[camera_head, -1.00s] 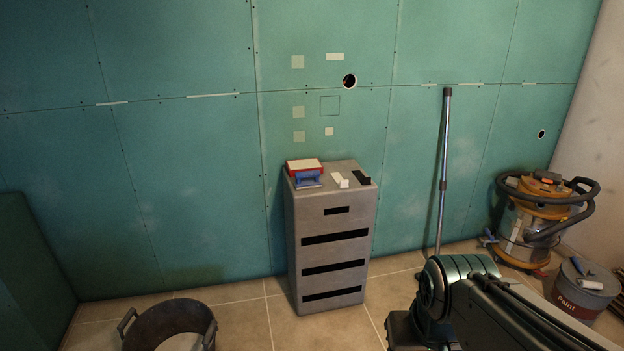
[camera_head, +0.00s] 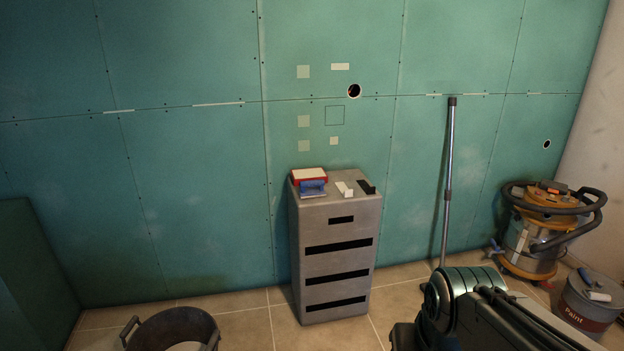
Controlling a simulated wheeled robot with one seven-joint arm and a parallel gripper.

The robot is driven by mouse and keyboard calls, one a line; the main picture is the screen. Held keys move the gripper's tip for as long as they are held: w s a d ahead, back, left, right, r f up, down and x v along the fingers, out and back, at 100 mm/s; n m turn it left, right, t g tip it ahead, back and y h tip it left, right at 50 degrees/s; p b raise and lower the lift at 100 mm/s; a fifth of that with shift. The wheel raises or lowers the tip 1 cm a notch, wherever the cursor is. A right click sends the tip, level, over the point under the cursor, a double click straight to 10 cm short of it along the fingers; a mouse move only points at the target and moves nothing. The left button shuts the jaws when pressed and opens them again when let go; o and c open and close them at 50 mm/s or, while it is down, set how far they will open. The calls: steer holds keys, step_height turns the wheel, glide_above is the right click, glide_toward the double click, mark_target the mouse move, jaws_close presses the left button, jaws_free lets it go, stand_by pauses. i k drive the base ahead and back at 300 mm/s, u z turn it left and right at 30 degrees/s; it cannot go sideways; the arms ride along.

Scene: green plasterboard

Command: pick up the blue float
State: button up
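The blue float (camera_head: 313,188) lies on top of the grey cabinet (camera_head: 340,222), at the front left of its top. It has a blue upper part and a pale lower edge. It sits just in front of a red block with a white top (camera_head: 309,175) and seems close to or touching it. My arm shows at the bottom right, well apart from the cabinet. My gripper is not in view.
A white piece (camera_head: 344,189) and a black piece (camera_head: 366,187) lie on the cabinet's right half. A pole (camera_head: 449,180) leans on the green wall. A vacuum (camera_head: 540,230) and paint bucket (camera_head: 588,305) stand right, a dark tub (camera_head: 172,328) lower left.

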mark_target(315, 192)
steer(key=u, duration=0.5)
steer(key=i, duration=2.8)
steer(key=z, duration=0.6)
